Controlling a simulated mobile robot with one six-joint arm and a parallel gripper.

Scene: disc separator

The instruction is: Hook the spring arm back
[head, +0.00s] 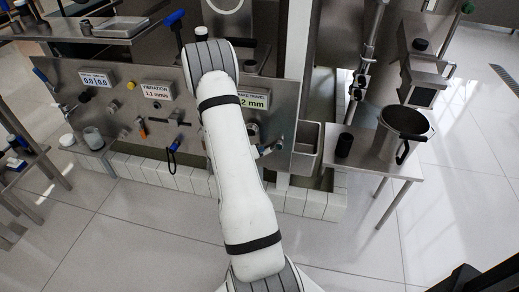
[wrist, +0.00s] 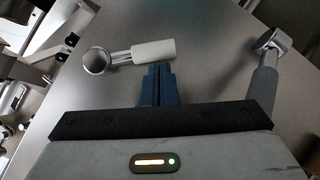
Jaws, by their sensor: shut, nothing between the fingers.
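In the wrist view my gripper (wrist: 157,72) points at a grey steel panel (wrist: 215,45), its blue fingers together and empty. Just beyond the fingertips is a short lever with a pale cylindrical grip (wrist: 153,51) and a round metal cup end (wrist: 97,61). To the right is a second lever with a metal hub (wrist: 269,41) and a darker grey grip (wrist: 263,83). I cannot tell which of them is the spring arm, or whether the fingers touch the pale grip. In the head view my arm hides the gripper and part of the panel (head: 185,92).
The panel carries a vibration sign (head: 157,91), a travel sign (head: 253,101) and several knobs. A blue-handled lever (head: 175,28) rises above it. On the right a side table (head: 375,153) holds a dark cylinder (head: 344,145) and a round pan (head: 405,121). The tiled floor in front is clear.

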